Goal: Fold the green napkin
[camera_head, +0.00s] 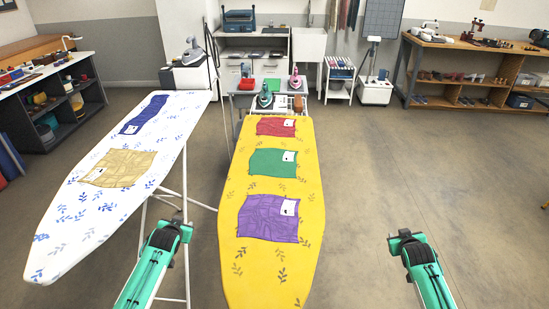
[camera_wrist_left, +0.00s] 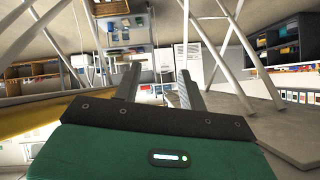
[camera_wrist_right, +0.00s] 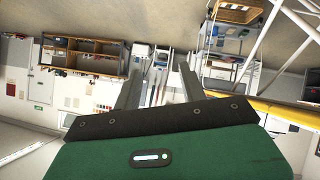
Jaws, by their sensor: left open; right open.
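The green napkin (camera_head: 272,162) lies flat and spread out on the yellow ironing board (camera_head: 251,262), between a red napkin (camera_head: 270,126) and a purple napkin (camera_head: 262,218). A white tag shows near its right side. My left gripper (camera_head: 167,229) is in front of the boards, left of the yellow one and apart from the napkin. Its fingers are apart and empty in the left wrist view (camera_wrist_left: 157,86). My right gripper (camera_head: 405,238) is right of the yellow board, over the floor. Its fingers are apart and empty in the right wrist view (camera_wrist_right: 156,88).
A white ironing board (camera_head: 60,240) with a tan napkin (camera_head: 118,168) and a dark blue napkin (camera_head: 145,114) stands left. Behind the yellow board is a small table with irons (camera_head: 265,96). A wooden workbench (camera_head: 470,48) stands back right. The floor right of the yellow board is clear.

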